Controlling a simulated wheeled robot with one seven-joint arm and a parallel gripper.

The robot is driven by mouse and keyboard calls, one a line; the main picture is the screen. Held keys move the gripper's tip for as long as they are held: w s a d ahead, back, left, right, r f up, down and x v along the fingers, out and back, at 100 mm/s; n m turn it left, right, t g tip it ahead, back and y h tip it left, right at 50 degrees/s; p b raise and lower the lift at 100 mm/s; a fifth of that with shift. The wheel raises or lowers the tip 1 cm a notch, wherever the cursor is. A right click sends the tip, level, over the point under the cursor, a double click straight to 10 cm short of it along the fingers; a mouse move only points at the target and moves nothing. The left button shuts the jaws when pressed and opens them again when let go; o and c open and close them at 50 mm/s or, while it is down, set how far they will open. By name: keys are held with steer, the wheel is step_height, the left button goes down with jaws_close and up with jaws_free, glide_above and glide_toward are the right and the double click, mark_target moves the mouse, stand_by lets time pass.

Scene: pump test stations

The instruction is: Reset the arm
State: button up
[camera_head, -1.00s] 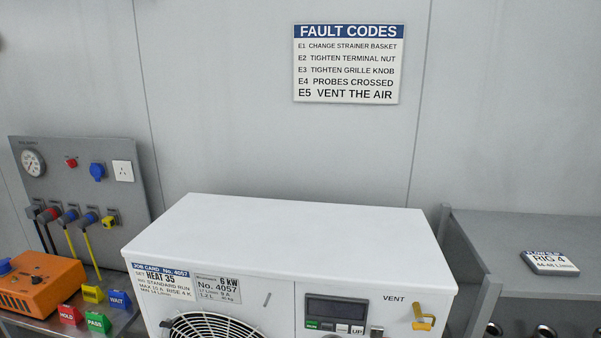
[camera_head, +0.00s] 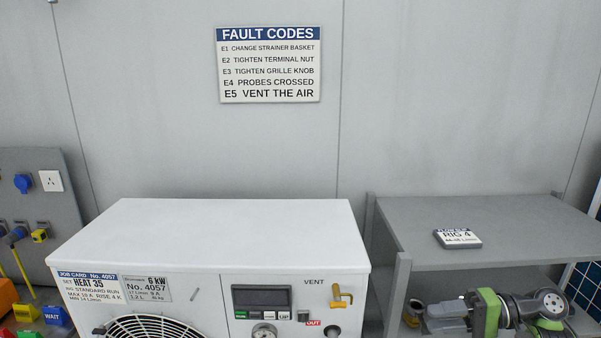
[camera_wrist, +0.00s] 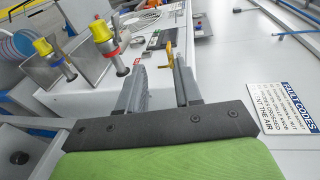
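My gripper (camera_wrist: 160,88) shows in the wrist view with its two dark fingers apart and nothing between them. Part of my green and grey arm (camera_head: 500,308) shows at the lower right of the head view, in front of the shelf unit.
A grey shelf unit (camera_head: 510,230) at right carries a RIG 4 plate (camera_head: 457,239). A grey supply panel (camera_head: 38,195) stands at left. The fault codes sign (camera_head: 268,65) hangs on the wall.

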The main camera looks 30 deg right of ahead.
steer(key=w+a+n+g+h+b, duration=0.1)
steer(key=w+a+n+g, duration=0.3)
steer(key=w+a+g, duration=0.7)
steer(key=w+a+f+n+g+h+b, duration=0.15)
steer(key=a+h, duration=0.45)
steer(key=a, duration=1.4)
steer(key=s+a+n+t+h+b, duration=0.1)
steer(key=s+t, duration=0.3)
steer(key=s, duration=0.4)
steer(key=s+a+n+t+h+b, duration=0.1)
steer(key=s+a+t+h, duration=0.2)
steer(key=s, duration=0.5)
steer(key=shift+s+a+r+t+h, duration=0.25)
steer(key=shift+r+t+h, duration=0.2)
steer(key=shift+t+h, duration=0.35)
steer(key=shift+d, duration=0.1)
